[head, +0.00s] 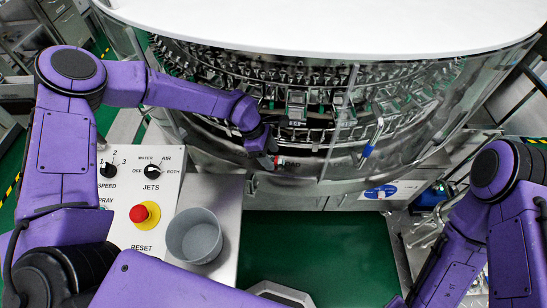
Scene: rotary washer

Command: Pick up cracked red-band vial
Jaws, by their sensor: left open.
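My left arm reaches across to the front of the rotary washer (300,100). My left gripper (272,150) is open at the washer's front lower edge, small and mostly dark in the head view. A small red spot (277,161) shows right at its fingertips, beside a dark label. I cannot tell whether this is the vial's red band or a marking on the machine. No crack can be made out. Rows of small clear vials or holders fill the carousel behind the glass. My right arm is at the lower right, and its gripper is not visible.
A control panel (125,190) with knobs and a red stop button (139,213) stands at the left. A grey cup (194,236) sits on a metal shelf (228,190) beside it. Green floor (320,250) shows below.

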